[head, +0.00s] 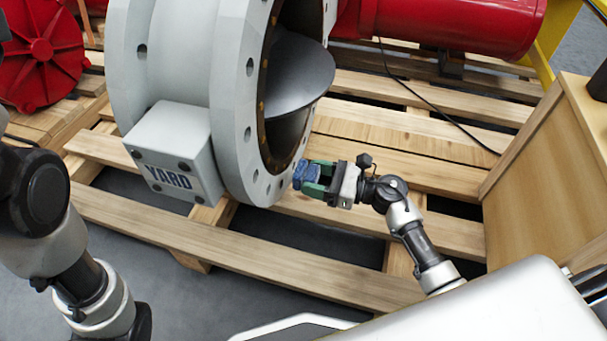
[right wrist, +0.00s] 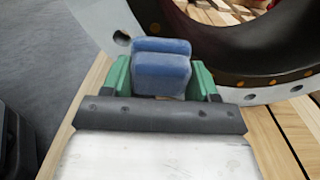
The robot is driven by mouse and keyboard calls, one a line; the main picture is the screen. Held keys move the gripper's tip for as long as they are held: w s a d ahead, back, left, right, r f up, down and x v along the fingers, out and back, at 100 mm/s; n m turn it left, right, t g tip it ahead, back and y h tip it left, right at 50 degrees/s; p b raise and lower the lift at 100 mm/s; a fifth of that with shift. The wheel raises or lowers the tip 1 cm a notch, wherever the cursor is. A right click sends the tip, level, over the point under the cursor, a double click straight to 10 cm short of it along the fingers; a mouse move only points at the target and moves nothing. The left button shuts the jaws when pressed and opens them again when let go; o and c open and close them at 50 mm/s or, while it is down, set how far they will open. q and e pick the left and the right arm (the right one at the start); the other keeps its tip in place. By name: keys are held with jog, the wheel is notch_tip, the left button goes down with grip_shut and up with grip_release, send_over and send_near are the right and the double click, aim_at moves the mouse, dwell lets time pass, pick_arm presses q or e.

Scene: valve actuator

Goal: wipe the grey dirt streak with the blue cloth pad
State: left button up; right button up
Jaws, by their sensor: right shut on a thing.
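My right gripper (head: 316,180) has green fingers and is shut on the blue cloth pad (head: 301,175). The right wrist view shows the pad (right wrist: 162,70) between the two green fingers (right wrist: 160,80). In the head view the pad is at the lower right edge of the large grey valve flange (head: 235,110); I cannot tell whether it touches. In the wrist view the flange (right wrist: 111,22) lies just beyond the pad. I cannot make out the grey dirt streak in either view. My left arm shows at the left of the head view, but its gripper is out of the picture.
The valve stands on a wooden pallet (head: 240,235) with gaps between slats. A grey block marked YARD (head: 172,150) juts from its front. A red cylinder (head: 460,22) lies behind, a red wheel-like part (head: 40,50) at left, a wooden box (head: 540,170) at right. A black cable (head: 430,100) crosses the slats.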

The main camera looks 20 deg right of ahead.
jog(key=shift+v, duration=0.75)
jog(key=shift+s+d, duration=0.1)
jog(key=shift+d, duration=0.05)
jog(key=shift+b+v, duration=0.4)
jog(key=shift+v, duration=0.85)
jog(key=shift+d, duration=0.1)
